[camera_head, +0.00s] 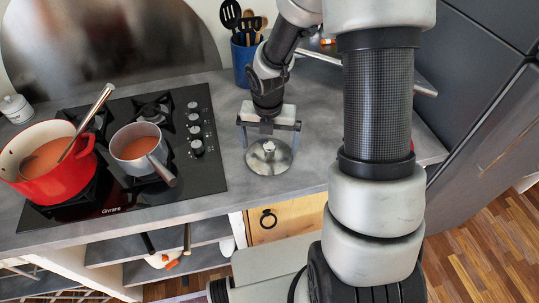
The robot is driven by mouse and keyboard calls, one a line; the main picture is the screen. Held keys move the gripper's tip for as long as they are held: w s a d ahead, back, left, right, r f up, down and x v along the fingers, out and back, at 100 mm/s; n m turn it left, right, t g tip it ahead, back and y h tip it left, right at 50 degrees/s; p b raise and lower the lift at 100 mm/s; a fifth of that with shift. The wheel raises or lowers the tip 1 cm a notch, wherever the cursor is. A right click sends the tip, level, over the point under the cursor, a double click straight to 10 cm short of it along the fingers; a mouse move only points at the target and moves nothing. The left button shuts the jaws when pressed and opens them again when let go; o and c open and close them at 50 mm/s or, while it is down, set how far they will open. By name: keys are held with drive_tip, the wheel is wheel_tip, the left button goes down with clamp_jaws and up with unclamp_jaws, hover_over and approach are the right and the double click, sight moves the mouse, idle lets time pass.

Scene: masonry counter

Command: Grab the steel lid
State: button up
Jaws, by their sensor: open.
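The steel lid (268,160) is a round, shiny disc with a small knob at its centre. It lies on the grey counter to the right of the stove. My gripper (269,145) points down above the lid, with its two fingers spread apart over the lid's knob. The gripper is open and holds nothing. The exact gap between the fingertips and the lid cannot be told from this view.
The black stove (190,176) holds a red pot (62,178) and a steel saucepan (142,166), both with reddish contents. A blue utensil holder (243,62) stands behind my gripper. A white jar (16,109) is at far left. Free counter lies around the lid.

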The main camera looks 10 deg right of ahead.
wheel_tip(320, 180, down, 2)
drive_tip(key=shift+w+f, duration=0.1)
drive_tip(key=shift+w, duration=0.05)
